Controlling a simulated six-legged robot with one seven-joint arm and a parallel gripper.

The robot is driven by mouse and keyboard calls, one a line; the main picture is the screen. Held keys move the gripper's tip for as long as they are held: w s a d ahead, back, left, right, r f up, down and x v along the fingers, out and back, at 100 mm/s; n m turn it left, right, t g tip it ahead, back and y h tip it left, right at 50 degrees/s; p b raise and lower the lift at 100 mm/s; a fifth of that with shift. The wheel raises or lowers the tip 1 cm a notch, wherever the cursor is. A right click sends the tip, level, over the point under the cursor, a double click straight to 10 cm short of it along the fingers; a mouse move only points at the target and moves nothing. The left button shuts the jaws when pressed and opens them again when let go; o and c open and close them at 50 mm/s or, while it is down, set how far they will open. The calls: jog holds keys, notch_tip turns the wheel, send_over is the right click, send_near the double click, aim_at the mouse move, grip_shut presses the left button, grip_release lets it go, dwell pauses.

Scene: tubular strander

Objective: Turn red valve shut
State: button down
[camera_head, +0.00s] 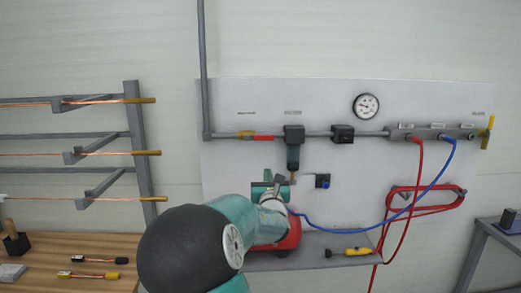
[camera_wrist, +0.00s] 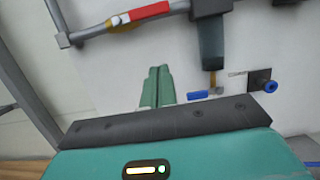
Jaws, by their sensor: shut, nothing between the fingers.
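The red valve handle (camera_head: 264,138) is on the grey pipe at the left of the white wall panel, beside a yellow valve body (camera_head: 243,135). The handle lies along the pipe, roughly level. In the wrist view the red handle (camera_wrist: 150,11) is at the top, tilted with the picture, and the yellow body (camera_wrist: 119,20) is left of it. My gripper (camera_head: 268,175) is below the valve, apart from it. In the wrist view its two green fingers (camera_wrist: 157,72) are together and empty, pointing up toward the panel below the pipe.
A dark filter unit (camera_head: 293,140) hangs from the pipe right of the handle. Below it are a small blue lever (camera_wrist: 198,95) and a blue knob (camera_wrist: 270,86). A gauge (camera_head: 366,105), hoses (camera_head: 419,170) and a shelf (camera_head: 330,242) are to the right. Wire racks (camera_head: 135,120) stand left.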

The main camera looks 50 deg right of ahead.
aim_at(259, 138)
jog(key=w+d+r, duration=0.5)
jog(key=d+r, duration=0.1)
jog(key=shift+w+d, duration=0.25)
jog(key=shift+w, duration=0.1)
dwell(0.3)
jog(key=shift+w+d, duration=0.1)
jog(key=shift+r+n, duration=0.2)
jog(key=shift+n, duration=0.1)
